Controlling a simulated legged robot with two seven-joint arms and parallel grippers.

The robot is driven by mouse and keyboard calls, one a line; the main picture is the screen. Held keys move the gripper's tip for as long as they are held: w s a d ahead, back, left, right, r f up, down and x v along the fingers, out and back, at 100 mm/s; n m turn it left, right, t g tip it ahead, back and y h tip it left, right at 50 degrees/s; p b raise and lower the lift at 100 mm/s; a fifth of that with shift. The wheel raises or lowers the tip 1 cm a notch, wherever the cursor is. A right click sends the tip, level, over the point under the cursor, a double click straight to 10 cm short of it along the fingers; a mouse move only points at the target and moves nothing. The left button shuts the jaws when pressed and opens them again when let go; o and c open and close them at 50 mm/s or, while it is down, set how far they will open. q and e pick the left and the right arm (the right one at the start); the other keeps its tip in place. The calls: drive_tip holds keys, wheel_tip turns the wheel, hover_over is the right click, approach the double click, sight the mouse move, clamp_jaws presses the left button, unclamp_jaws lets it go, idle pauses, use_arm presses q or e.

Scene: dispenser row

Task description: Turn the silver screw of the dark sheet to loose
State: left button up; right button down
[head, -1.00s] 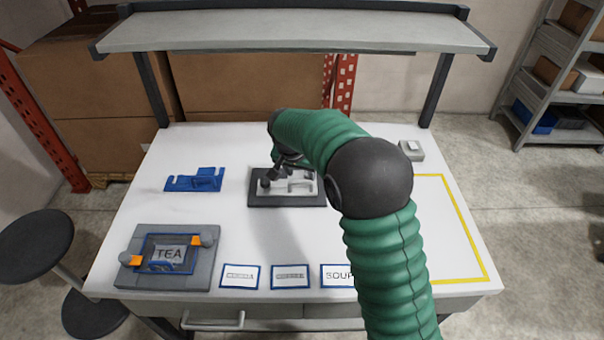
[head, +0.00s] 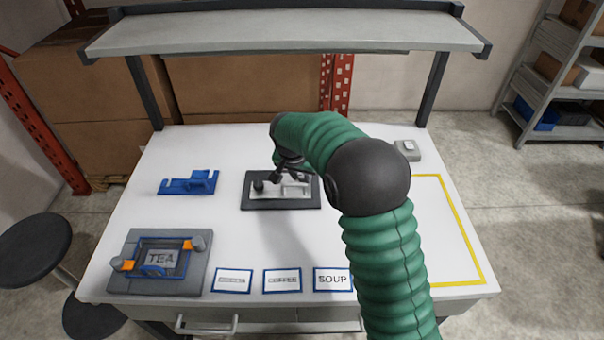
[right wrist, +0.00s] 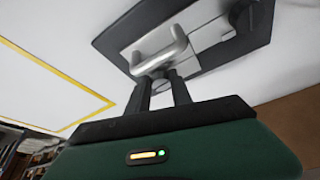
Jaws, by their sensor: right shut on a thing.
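The dark sheet (head: 311,202) lies flat on the white table near the middle, with a silver fitting on top. A dark round knob (head: 258,186) stands at the fitting's left end. In the right wrist view, a two-pronged silver piece (right wrist: 156,52), which looks like the silver screw, stands out over the dark sheet (right wrist: 113,38). My right gripper (right wrist: 162,75) is shut on the base of this piece; its exact hold is hard to see. In the head view, my right gripper (head: 287,178) reaches the fitting from above and partly hides it. My left gripper is out of view.
A blue bracket (head: 188,183) lies left of the sheet. A grey TEA fixture (head: 140,280) with orange tabs is at front left, beside several blue-framed label cards (head: 282,280). A yellow outline (head: 461,230) marks clear table at right. A shelf (head: 290,32) spans the back.

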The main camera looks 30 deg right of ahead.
drive_tip(key=shift+w+r+n+p, duration=0.1)
drive_tip(key=shift+r+n+p, duration=0.1)
drive_tip(key=shift+n+p, duration=0.25)
drive_tip(key=n+p, duration=0.1)
drive_tip(key=n+t+y+p, duration=0.1)
drive_tip(key=n, duration=0.1)
drive_tip(key=shift+d+r, duration=0.2)
drive_tip(key=shift+d, duration=0.15)
drive_tip(key=n+p, duration=0.2)
drive_tip(key=n+y+p, duration=0.1)
drive_tip(key=n+p, duration=0.1)
drive_tip(key=n+y+p, duration=0.1)
drive_tip(key=n+p, duration=0.1)
drive_tip(key=shift+s+d+n+t, duration=0.2)
drive_tip(key=shift+d+n+t, duration=0.05)
drive_tip(key=shift+d+t, duration=0.15)
drive_tip(key=n+y+p, duration=0.1)
drive_tip(key=n+p, duration=0.2)
drive_tip(key=shift+d+f+n+y, duration=0.1)
drive_tip(key=shift+n+y, duration=0.2)
drive_tip(key=shift+y, duration=0.1)
drive_tip(key=n, duration=0.1)
drive_tip(key=n+g+y+p, duration=0.1)
drive_tip(key=n, duration=0.1)
drive_tip(key=shift+w+d+f+n, duration=0.15)
drive_tip(key=shift+n, duration=0.15)
drive_tip(key=n+g+y, duration=0.1)
drive_tip(key=n, duration=0.3)
drive_tip(key=shift+w+d+f, duration=0.1)
drive_tip(key=shift+f, duration=0.05)
